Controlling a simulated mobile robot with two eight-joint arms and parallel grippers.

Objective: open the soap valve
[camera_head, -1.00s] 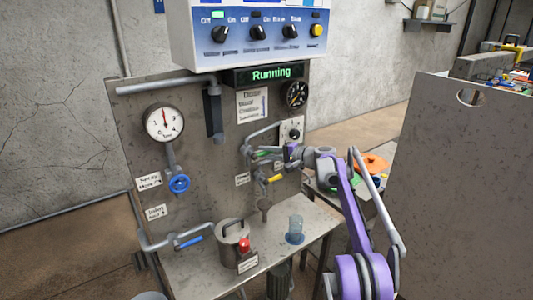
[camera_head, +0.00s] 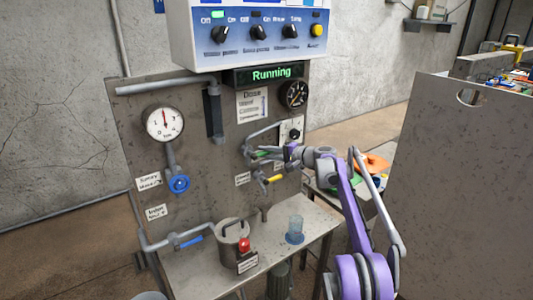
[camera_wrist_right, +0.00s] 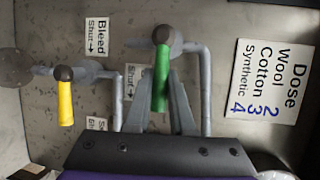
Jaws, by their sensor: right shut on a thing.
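A valve with a green lever handle (camera_wrist_right: 161,82) sits on a grey pipe on the metal panel (camera_head: 215,185). My right gripper (camera_head: 263,154) is shut on this green handle, with a finger on each side of it in the right wrist view. The handle's label is partly hidden behind a finger; only "Shut" with an arrow reads. A second valve with a yellow handle (camera_wrist_right: 66,103) stands to the left in the wrist view, near a "Bleed" label (camera_wrist_right: 97,37). The yellow handle also shows just below the gripper in the head view (camera_head: 275,179). My left gripper is out of view.
A large metal plate (camera_head: 460,180) stands at right.

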